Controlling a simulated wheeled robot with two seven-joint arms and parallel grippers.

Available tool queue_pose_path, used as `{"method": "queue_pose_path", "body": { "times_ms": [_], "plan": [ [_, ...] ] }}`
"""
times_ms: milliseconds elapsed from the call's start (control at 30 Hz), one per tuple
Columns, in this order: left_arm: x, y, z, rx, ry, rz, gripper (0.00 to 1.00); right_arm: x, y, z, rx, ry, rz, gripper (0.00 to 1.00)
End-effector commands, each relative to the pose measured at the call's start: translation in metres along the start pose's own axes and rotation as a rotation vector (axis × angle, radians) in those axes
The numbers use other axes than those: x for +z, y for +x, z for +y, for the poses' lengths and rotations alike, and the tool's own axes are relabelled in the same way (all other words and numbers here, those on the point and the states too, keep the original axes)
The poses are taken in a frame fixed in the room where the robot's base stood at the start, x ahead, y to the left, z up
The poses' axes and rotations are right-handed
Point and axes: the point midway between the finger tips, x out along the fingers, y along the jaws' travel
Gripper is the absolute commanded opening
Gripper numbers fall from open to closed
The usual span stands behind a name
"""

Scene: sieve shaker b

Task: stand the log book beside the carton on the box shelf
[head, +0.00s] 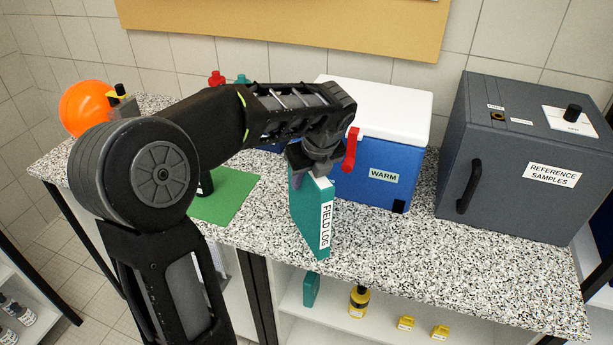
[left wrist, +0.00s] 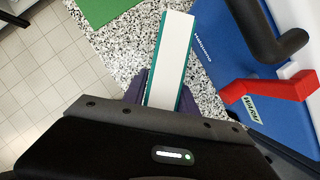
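The log book is a teal binder labelled FIELD LOG (head: 326,215), upright near the counter's front edge. I cannot tell whether its base touches the counter. My left gripper (head: 303,176) is at its top end, seen from behind the wrist. In the left wrist view the book's white page edge (left wrist: 172,55) lies between the two dark fingers (left wrist: 162,98), which close against its teal covers. I cannot make out a carton or which surface is the box shelf. My right gripper is in neither view.
A blue WARM cooler (head: 375,178) with a red latch stands close behind the book. A grey REFERENCE SAMPLES cabinet (head: 515,150) is to the right. A green mat (head: 225,195) lies left. A lower shelf (head: 385,325) holds a teal item, a bottle and small yellow boxes.

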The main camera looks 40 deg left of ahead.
Motion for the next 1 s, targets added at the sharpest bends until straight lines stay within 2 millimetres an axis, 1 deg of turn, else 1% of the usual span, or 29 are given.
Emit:
{"method": "queue_pose_path", "body": {
  "times_ms": [33, 200, 433, 567, 667, 767, 1000],
  "plan": [
    [0.000, 0.000, 0.000, 0.000, 0.000, 0.000, 0.39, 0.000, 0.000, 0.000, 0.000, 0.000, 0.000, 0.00],
    [0.000, 0.000, 0.000, 0.001, 0.000, 0.000, 0.53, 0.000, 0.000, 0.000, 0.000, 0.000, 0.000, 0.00],
    [0.000, -0.001, 0.000, 0.000, 0.000, 0.000, 0.53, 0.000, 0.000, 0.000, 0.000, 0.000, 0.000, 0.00],
    [0.001, -0.005, 0.000, 0.000, 0.000, 0.000, 0.53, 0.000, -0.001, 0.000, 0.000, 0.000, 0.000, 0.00],
    [0.001, -0.014, -0.001, -0.003, -0.001, -0.001, 0.53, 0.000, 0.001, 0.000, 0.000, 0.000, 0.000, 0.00],
    [0.001, -0.029, -0.001, -0.003, -0.001, -0.002, 0.53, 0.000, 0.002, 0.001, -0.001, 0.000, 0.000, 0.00],
    [0.001, -0.079, -0.001, -0.004, 0.000, -0.002, 0.53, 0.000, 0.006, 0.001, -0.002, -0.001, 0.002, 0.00]
  ]
}}
